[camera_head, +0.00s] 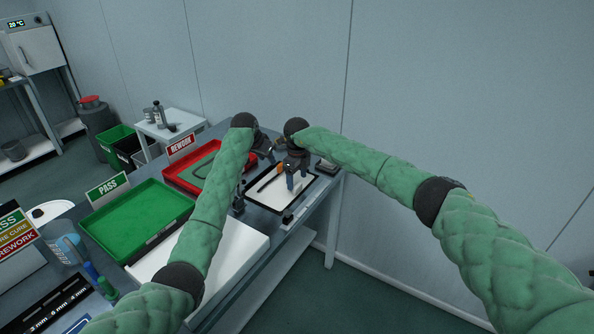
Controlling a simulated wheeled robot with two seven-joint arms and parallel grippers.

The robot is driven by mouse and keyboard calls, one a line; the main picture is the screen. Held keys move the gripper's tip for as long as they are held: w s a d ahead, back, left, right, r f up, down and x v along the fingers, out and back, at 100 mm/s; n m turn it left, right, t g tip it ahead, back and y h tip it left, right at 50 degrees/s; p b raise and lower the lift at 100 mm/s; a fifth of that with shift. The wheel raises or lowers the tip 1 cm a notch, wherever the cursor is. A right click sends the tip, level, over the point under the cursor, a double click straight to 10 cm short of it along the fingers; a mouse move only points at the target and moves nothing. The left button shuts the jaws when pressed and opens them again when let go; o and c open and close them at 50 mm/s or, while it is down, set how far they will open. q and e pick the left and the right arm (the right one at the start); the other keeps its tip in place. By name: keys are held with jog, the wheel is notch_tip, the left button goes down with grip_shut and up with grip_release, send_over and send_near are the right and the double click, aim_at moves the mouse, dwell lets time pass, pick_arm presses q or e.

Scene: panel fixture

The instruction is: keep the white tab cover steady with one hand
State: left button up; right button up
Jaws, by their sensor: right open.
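A white panel (272,196) in a dark frame lies on the grey bench at its far right end, with a thin dark strip (268,183) across it. I cannot pick out the white tab cover for certain at this size; it may be hidden by my grippers or blend with the white panel. My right gripper (293,181) points down over the panel's right part and is open; I cannot tell whether it touches anything. A small orange part (280,169) shows beside it. My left gripper (267,155) is just behind and left, above the panel's far edge; its jaws are too small to read.
A red tray (183,182) with a REWORK sign (181,146) and a green tray (137,218) with a PASS sign (108,187) stand left of the panel. A white sheet (243,243) lies nearer. A wall (440,110) closes the back.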

jog(key=shift+f, duration=1.5)
